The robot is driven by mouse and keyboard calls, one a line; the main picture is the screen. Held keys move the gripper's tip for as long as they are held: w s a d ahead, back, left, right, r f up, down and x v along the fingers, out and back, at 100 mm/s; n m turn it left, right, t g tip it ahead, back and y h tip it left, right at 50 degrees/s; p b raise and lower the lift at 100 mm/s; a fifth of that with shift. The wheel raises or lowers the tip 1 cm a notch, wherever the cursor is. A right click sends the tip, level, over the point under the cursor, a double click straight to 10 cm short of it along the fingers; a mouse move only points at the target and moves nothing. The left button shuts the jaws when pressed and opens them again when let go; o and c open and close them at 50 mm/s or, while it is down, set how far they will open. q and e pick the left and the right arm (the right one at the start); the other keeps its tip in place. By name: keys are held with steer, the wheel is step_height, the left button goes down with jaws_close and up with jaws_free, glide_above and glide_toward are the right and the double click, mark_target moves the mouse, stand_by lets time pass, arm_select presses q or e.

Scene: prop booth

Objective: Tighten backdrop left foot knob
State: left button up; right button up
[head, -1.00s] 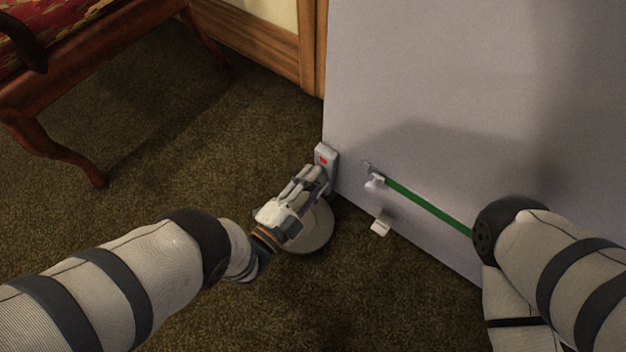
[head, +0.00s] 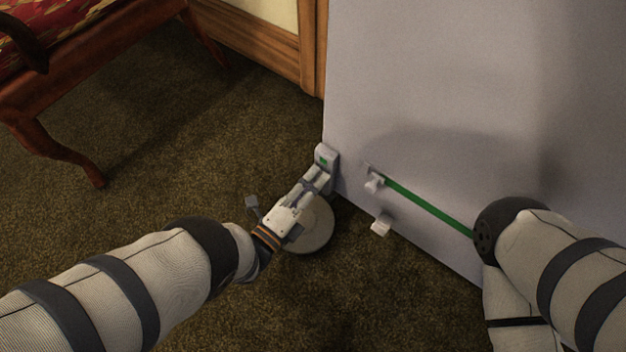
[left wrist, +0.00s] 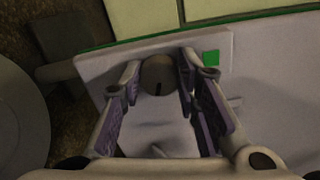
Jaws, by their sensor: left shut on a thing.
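The grey backdrop panel (head: 430,90) stands upright at the right in the head view. At its lower left edge is a pale foot bracket (head: 323,151) with a small green patch (head: 323,162). In the left wrist view the round dark knob (left wrist: 160,74) with a black mark sits on the bracket plate (left wrist: 105,64), beside the green patch (left wrist: 211,57). My left gripper (head: 322,176) is at the bracket, its fingers shut on the knob from both sides. My right gripper is not in view; only my right forearm shows.
A round grey disc (head: 318,232) lies on the carpet below my left gripper. A green strip (head: 430,206) runs along the panel, with white clips (head: 374,183) near it. A red-cushioned wooden chair (head: 100,55) stands at the upper left. Carpet between is clear.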

arm_select(q)
steer(key=shift+m, duration=0.5)
steer(key=shift+a, duration=0.1)
steer(key=o, duration=1.2)
steer(key=shift+c, duration=0.2)
steer(key=shift+s, duration=0.1)
steer(key=v, duration=1.1)
steer(key=shift+s+a, duration=0.25)
steer(key=shift+s, duration=0.05)
